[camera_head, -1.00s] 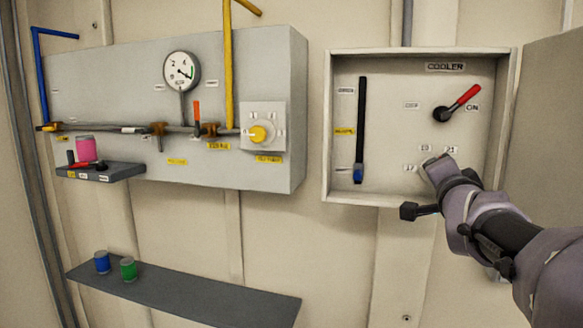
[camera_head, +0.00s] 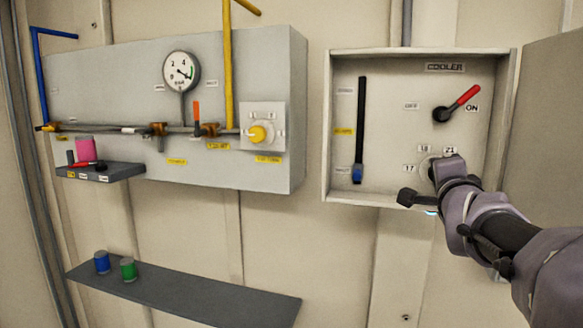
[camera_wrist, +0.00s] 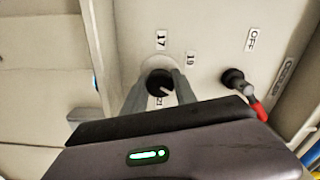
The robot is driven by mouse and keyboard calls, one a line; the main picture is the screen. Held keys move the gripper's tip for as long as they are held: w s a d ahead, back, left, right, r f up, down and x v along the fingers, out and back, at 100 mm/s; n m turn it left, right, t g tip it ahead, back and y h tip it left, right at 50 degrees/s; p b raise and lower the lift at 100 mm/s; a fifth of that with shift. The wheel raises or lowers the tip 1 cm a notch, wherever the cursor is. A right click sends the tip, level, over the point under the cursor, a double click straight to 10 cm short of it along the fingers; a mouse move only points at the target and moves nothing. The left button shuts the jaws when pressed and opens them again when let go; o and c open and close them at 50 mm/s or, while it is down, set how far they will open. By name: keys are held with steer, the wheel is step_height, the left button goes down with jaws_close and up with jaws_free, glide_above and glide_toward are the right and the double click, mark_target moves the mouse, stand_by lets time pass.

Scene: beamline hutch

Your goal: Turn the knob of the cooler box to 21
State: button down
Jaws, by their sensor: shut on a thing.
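The cooler box (camera_head: 327,130) is open on the wall, with the word COOLER at its top. Its dark round knob (camera_wrist: 158,83) shows in the wrist view between the two fingers of my gripper (camera_wrist: 160,78), which is shut on it. A pale pointer mark on the knob slants toward the lower right in that view, on the side of the partly hidden 21 label (camera_wrist: 158,101). The exact setting cannot be told. In the head view my gripper (camera_head: 436,170) hides most of the knob.
A red-handled switch (camera_head: 458,103) stands toward ON above the knob. A black slide with a blue end (camera_head: 357,174) is at the box's left. The open door (camera_head: 550,110) is at right. A gauge panel (camera_head: 110,80) and a shelf (camera_head: 200,298) lie to the left.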

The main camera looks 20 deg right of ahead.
steer(key=c, duration=1)
jaws_free()
steer(key=p+v, duration=0.3)
steer(key=v, duration=1.4)
steer(key=shift+s, duration=0.2)
